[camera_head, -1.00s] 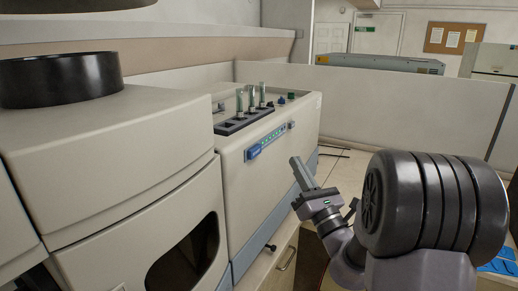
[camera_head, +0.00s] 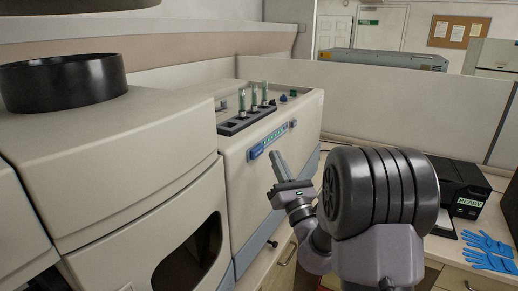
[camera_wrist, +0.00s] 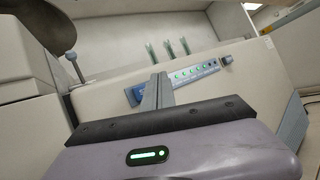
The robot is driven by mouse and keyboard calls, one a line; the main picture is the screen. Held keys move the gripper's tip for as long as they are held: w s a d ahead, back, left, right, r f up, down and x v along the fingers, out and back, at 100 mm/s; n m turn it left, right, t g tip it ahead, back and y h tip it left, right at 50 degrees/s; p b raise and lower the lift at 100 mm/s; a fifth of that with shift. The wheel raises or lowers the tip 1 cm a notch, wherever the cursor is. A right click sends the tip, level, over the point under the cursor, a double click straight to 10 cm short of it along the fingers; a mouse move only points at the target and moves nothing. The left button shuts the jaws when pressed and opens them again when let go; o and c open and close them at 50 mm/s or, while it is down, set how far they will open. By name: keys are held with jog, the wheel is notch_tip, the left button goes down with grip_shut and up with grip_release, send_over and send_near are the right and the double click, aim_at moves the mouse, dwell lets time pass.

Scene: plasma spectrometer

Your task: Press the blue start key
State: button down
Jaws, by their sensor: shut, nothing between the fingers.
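The spectrometer's blue key panel (camera_head: 269,139) is a slanted strip with a row of small keys on the machine's front face. In the wrist view the panel (camera_wrist: 195,72) shows several round green-lit keys and a blue patch at its left end (camera_wrist: 133,95). I cannot tell for certain which part is the start key. My gripper (camera_head: 275,157) is shut and empty, its fingers pointing up toward the panel's left part, apparently just short of the face. In the wrist view my fingers (camera_wrist: 157,86) overlap the panel's left end and hide part of it.
Glass tubes (camera_head: 254,95) stand in a dark rack (camera_head: 246,122) on top of the machine. A black funnel-like ring (camera_head: 62,80) is at left. A black device (camera_head: 462,188) reading READY and blue gloves (camera_head: 489,246) are on the bench at right.

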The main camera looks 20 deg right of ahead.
aim_at(262, 146)
jog(key=shift+w+a, duration=0.5)
jog(key=shift+w, duration=0.1)
dwell(1.6)
jog(key=shift+w+a+p, duration=0.25)
jog(key=shift+w+p, duration=0.05)
jog(key=shift+w, duration=0.05)
jog(key=shift+w+a, duration=0.2)
jog(key=shift+w, duration=0.1)
dwell(0.6)
dwell(0.4)
jog(key=shift+s+d, duration=0.5)
jog(key=shift+s, duration=0.15)
jog(key=s+d+b, duration=0.1)
jog(key=s, duration=0.1)
jog(key=s+d+b, duration=0.1)
jog(key=s+d, duration=0.1)
